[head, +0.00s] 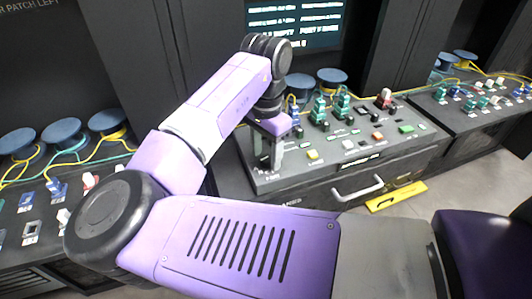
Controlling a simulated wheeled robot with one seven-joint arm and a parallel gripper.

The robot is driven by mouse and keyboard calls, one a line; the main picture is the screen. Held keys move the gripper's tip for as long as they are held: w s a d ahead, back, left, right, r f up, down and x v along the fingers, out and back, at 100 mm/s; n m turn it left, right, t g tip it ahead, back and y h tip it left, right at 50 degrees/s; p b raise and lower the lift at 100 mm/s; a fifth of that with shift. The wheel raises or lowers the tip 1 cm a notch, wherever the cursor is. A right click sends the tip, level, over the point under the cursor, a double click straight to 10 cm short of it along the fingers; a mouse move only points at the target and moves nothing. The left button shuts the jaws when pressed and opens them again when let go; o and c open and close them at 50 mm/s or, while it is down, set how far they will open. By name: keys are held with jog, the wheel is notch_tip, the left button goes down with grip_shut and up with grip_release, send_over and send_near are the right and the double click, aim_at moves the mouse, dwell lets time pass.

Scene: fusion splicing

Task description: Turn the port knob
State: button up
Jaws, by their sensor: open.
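My gripper (266,163) points down over the front left part of the middle console (345,158). Its jaws are open and low, close to the console top. I cannot tell whether they touch anything. The port knob cannot be made out; the gripper and my arm cover that corner of the panel.
Green connectors (342,102) and a red-and-white part (384,97) stand behind on the console. A drawer handle (358,187) juts from its front. Similar consoles stand left and right. A screen (295,24) is behind.

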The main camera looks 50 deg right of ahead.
jog(key=shift+f, duration=0.2)
jog(key=shift+c, duration=0.4)
grip_shut()
jog(key=shift+r+n+p, duration=0.1)
jog(key=shift+n+p, duration=0.2)
jog(key=shift+p, duration=0.05)
jog(key=shift+r+n+p, duration=0.1)
jog(key=shift+n+p, duration=0.7)
jog(key=shift+p, duration=0.15)
jog(key=n+p, duration=0.3)
jog(key=shift+n, duration=0.3)
